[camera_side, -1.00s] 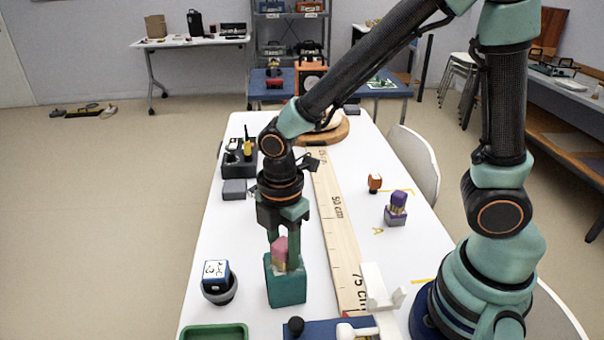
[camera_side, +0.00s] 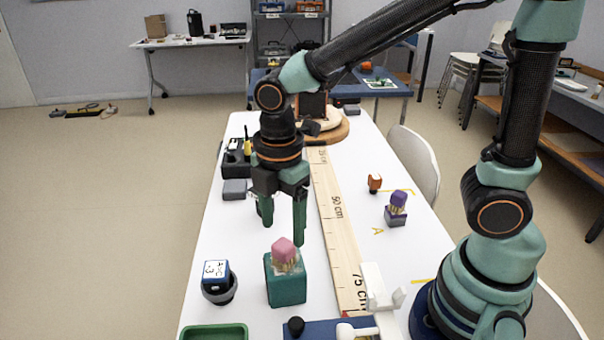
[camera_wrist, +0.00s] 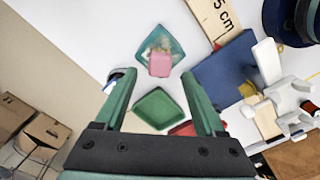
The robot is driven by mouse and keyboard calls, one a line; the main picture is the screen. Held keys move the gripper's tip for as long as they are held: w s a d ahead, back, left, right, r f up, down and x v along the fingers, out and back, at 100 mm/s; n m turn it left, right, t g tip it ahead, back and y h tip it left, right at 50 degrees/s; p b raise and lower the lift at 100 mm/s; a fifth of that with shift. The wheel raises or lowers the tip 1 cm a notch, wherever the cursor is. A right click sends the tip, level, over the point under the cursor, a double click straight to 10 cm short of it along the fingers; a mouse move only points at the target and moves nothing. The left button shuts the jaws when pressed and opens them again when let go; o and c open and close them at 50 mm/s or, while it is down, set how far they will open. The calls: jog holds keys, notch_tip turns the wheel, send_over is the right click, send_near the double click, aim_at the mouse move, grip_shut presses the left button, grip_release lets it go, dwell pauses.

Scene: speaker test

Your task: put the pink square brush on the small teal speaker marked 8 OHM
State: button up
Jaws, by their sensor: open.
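The pink square brush (camera_side: 284,254), with a tan bristle part below its pink top, stands on the teal speaker (camera_side: 286,285), slightly tilted. No marking on the speaker is legible here. In the wrist view the brush (camera_wrist: 160,62) lies over the speaker (camera_wrist: 176,46), ahead of the fingers. My gripper (camera_side: 282,226) is open and empty, above and behind the brush in the side view, clear of it. The brush's underside is hidden in both views.
A blue-and-white cube (camera_side: 215,272) sits in a dark round holder on the left. A green tray (camera_side: 215,332) and a blue board (camera_side: 325,329) lie at the front. A wooden ruler (camera_side: 335,215) runs along the table. A purple-topped brush (camera_side: 397,203) stands on a small grey block to the right.

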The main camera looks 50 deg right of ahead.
aim_at(284, 243)
notch_tip(284, 243, up, 6)
jog(key=d+r+m+t, duration=0.1)
jog(key=d+m+t, duration=0.1)
jog(key=d+m, duration=0.4)
jog(key=s+d+r+m+t, duration=0.1)
jog(key=d+m, duration=0.5)
jog(key=m, duration=0.6)
jog(key=shift+d+r+t, duration=0.35)
jog(key=shift+r+t, duration=0.35)
jog(key=shift+t, duration=0.6)
jog(key=shift+s, duration=0.1)
